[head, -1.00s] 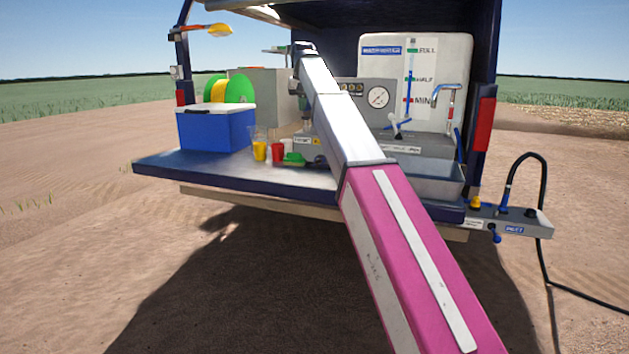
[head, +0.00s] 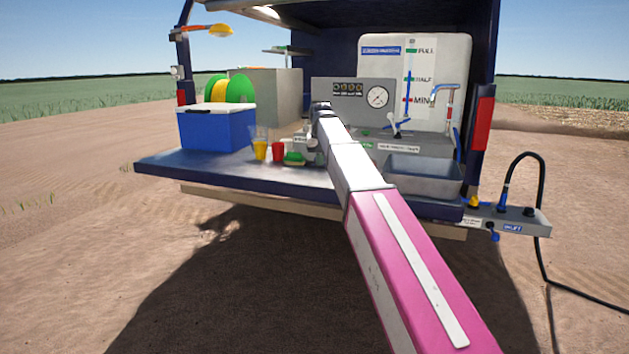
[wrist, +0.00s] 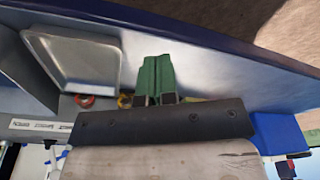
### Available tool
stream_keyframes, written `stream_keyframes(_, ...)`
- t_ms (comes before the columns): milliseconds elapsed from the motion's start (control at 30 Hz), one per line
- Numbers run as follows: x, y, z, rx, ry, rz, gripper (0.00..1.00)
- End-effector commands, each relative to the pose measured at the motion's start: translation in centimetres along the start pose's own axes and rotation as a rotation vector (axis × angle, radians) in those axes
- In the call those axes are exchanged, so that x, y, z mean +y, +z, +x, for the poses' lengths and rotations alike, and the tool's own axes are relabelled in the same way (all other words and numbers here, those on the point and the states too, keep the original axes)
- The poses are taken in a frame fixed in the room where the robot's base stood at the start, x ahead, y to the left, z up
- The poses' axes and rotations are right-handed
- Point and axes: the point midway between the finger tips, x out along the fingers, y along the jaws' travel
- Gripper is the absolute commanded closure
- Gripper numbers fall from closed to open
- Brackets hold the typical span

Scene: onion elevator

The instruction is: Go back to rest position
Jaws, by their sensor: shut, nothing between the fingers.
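My arm reaches from the lower right of the head view toward the vehicle's rear deck (head: 215,165). Its wrist end is over the deck, in front of the grey unit with the dial gauge; the fingertips are hard to make out there. In the wrist view my gripper (wrist: 157,78) shows as two green fingers pressed together, with nothing between them. They point over the bare deck near its dark blue edge (wrist: 215,30).
A metal basin (head: 420,174) and taps are right. A grey valve box (head: 515,219) with a black hose juts out at the right.

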Motion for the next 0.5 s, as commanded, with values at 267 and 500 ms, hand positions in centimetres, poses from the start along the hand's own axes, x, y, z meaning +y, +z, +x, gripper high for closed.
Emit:
stream_keyframes(267,4.2,7.8,12.0,-0.038,0.005,0.030,1.00)
stream_keyframes(500,7.2,15.0,20.4,-0.067,0.008,0.057,1.00)
